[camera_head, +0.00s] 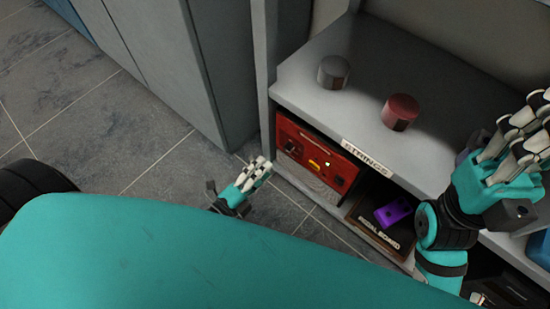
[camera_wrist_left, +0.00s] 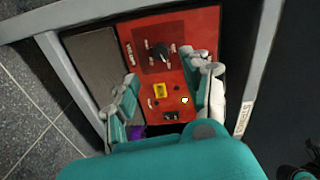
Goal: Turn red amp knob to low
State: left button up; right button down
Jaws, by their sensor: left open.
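The red amp (camera_head: 318,152) sits in the shelf under the grey top, its red control panel facing out. In the left wrist view its panel (camera_wrist_left: 188,28) fills the middle, with a dark round knob (camera_wrist_left: 160,53) near the top. The labels around the knob are too small to read, and its setting is unclear. My left gripper (camera_head: 262,168) is open and empty in front of the amp, apart from it in the head view. In the wrist view its fingers (camera_wrist_left: 166,76) flank the panel. My right gripper (camera_head: 517,128) is raised above the shelf at the right; its opening is unclear.
A grey cylinder (camera_head: 333,72) and a red cylinder (camera_head: 401,112) stand on the shelf top (camera_head: 365,55). A purple pedal (camera_head: 393,212) lies in the compartment right of the amp. A grey cabinet side (camera_head: 180,60) rises at left. The tiled floor (camera_head: 90,110) is clear.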

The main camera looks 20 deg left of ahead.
pick_arm(q)
jog(key=v, duration=0.4)
dwell(0.5)
